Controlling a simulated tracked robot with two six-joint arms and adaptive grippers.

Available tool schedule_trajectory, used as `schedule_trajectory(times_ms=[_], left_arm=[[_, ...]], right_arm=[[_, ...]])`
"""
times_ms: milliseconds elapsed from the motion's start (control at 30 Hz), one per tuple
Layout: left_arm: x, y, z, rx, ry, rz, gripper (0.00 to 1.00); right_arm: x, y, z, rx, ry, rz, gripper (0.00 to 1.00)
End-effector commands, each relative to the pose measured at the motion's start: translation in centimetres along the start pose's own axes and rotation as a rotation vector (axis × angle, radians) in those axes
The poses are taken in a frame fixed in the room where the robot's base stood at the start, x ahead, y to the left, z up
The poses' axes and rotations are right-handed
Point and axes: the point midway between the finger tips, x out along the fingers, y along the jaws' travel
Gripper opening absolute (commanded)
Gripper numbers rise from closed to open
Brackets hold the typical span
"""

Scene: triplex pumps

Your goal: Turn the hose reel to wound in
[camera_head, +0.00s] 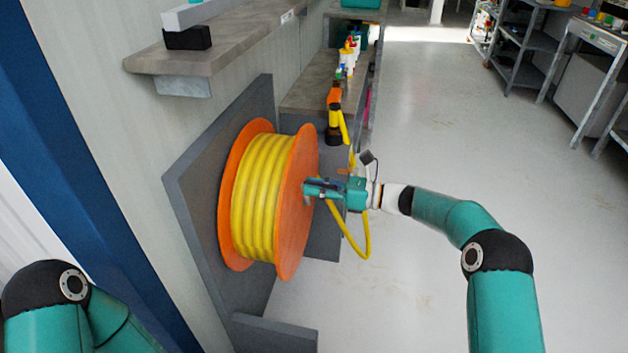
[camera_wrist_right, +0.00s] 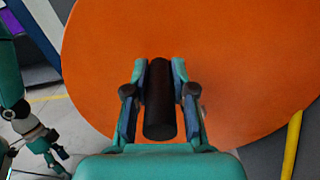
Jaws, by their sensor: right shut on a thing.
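The hose reel (camera_head: 262,205) has orange discs and a thick winding of yellow hose, and it is mounted on a grey panel. The reel's orange disc (camera_wrist_right: 225,60) fills most of the right wrist view. A dark cylindrical handle (camera_wrist_right: 159,100) stands out from this disc. My right gripper (camera_head: 310,188) is at the face of the outer disc, its fingers on both sides of the handle and shut on it, as the right wrist view (camera_wrist_right: 159,95) shows. A loose length of yellow hose (camera_head: 352,240) hangs beside the gripper. My left gripper is outside the head view; only its arm shows at lower left.
A shelf (camera_head: 205,62) juts from the wall above the reel, with a black box (camera_head: 187,38) on it. A lower counter (camera_head: 305,92) behind the reel holds several bottles (camera_head: 347,58) and an orange-black nozzle (camera_head: 334,110). The floor to the right is open up to metal racks (camera_head: 522,50).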

Motion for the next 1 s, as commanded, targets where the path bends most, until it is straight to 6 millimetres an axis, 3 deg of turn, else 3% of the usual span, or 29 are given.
schedule_trajectory(times_ms=[33, 267, 600, 1000], left_arm=[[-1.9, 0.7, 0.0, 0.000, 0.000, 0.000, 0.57], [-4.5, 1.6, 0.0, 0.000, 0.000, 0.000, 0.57], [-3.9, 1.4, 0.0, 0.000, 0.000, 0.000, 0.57], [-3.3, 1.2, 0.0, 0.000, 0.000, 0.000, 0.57]], right_arm=[[0.0, -0.3, 1.1, 0.031, 0.001, -0.004, 0.00], [0.0, -2.1, 1.5, 0.200, 0.000, -0.004, 0.00], [0.0, -4.2, 1.5, 0.386, -0.001, -0.004, 0.00], [-0.1, -4.9, 1.7, 0.466, 0.000, -0.003, 0.00]])
